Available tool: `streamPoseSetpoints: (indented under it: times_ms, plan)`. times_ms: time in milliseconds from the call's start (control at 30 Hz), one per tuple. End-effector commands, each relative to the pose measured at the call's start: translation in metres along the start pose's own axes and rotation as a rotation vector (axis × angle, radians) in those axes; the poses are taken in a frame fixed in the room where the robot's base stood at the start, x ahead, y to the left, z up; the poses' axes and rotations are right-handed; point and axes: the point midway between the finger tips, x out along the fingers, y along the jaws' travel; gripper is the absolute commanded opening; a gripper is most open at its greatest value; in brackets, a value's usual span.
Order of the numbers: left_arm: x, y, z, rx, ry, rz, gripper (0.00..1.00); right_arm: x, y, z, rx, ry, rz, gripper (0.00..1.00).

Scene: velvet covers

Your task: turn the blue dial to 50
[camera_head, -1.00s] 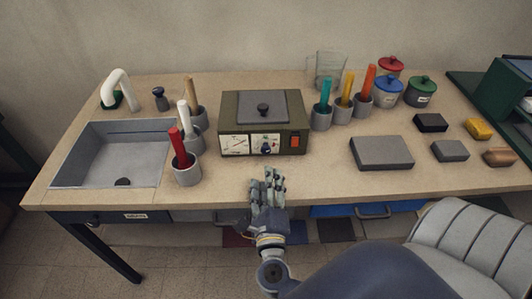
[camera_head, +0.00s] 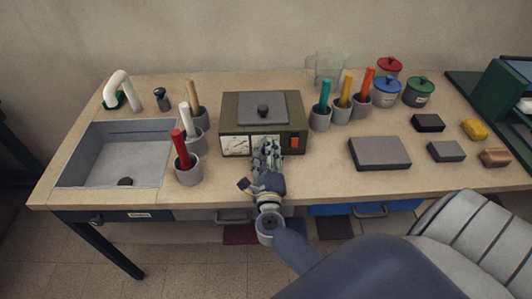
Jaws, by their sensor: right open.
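An olive-green box device (camera_head: 230,115) stands on the bench, with a grey lid and black knob on top. Its front has a white gauge (camera_head: 237,145) at the left and an orange switch (camera_head: 295,142) at the right. My right gripper (camera_head: 267,152) is open at the front of the device, between the gauge and the switch. It covers most of the dial panel there, so the blue dial and its setting are hidden. I cannot tell whether the fingers touch the dial. My left gripper is not in view.
A sink (camera_head: 115,155) is at the left, with a cup holding a red stick (camera_head: 182,148) between it and the device. Cups with coloured sticks and lidded jars (camera_head: 387,90) stand to the right. A grey block (camera_head: 380,153) lies front right. The bench front is clear.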

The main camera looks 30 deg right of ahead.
Motion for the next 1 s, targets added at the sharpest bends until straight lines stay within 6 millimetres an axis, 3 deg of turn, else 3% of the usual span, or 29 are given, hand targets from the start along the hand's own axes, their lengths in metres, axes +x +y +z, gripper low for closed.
streamPoseSetpoints:
  times_ms: [100,133,300,667,1000]
  plan:
    - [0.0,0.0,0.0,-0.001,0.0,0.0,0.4,0.0,0.0,0.0,-0.001,0.0,0.0,0.45]
    - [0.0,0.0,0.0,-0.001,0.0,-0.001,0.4,0.0,0.0,0.0,-0.001,0.0,0.0,0.4]
    - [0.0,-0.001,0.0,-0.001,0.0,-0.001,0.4,0.0,0.0,0.0,-0.001,0.0,0.0,0.01]
    - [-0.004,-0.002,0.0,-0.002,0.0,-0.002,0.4,-0.001,-0.001,0.001,-0.029,0.0,0.001,0.0]
    - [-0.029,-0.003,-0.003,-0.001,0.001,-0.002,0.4,-0.001,-0.003,0.002,-0.228,0.002,0.003,0.0]
